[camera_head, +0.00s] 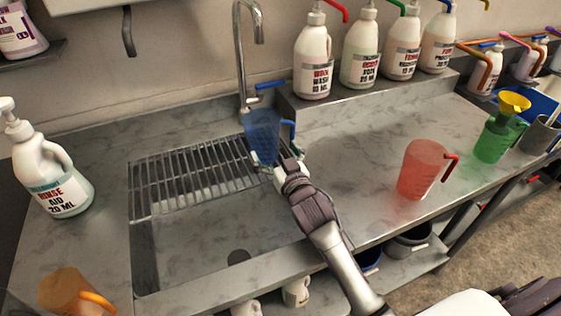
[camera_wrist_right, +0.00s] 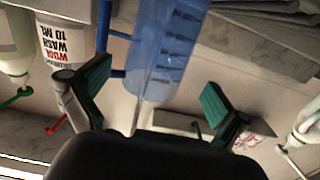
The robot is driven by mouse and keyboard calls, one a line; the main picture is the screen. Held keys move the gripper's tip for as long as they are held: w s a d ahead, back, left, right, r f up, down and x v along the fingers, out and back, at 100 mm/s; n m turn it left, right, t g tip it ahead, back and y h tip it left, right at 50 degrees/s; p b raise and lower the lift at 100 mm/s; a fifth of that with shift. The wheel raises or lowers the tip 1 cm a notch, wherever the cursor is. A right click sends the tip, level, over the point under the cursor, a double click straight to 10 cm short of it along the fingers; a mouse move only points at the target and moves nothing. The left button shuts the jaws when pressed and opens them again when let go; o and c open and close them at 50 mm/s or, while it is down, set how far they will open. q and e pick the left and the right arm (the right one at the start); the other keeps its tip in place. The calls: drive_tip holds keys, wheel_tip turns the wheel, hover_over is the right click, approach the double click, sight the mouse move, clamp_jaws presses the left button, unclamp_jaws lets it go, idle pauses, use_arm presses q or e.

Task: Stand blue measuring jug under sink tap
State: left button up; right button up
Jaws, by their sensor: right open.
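The blue measuring jug (camera_head: 262,132) is upright at the right end of the slatted sink rack, below the spout of the sink tap (camera_head: 246,50). Its blue handle is on the right. My right gripper (camera_head: 272,165) is low at the jug's near side. In the right wrist view the picture is upside down, and the clear blue jug (camera_wrist_right: 168,50) with its scale marks lies between the spread green finger pads of my right gripper (camera_wrist_right: 157,82). Gaps show between pads and jug. The gripper partly hides the jug's base, so its exact contact is unclear. My left gripper is not in view.
A red jug (camera_head: 422,170) and a green jug (camera_head: 497,138) with a yellow funnel stand on the right counter. An orange jug (camera_head: 68,292) is front left, a rinse aid bottle (camera_head: 50,170) at left. Several pump bottles (camera_head: 314,60) line the raised back ledge. The sink basin is clear.

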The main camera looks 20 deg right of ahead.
drive_tip(key=shift+s+d, duration=0.1)
drive_tip(key=shift+s, duration=2.15)
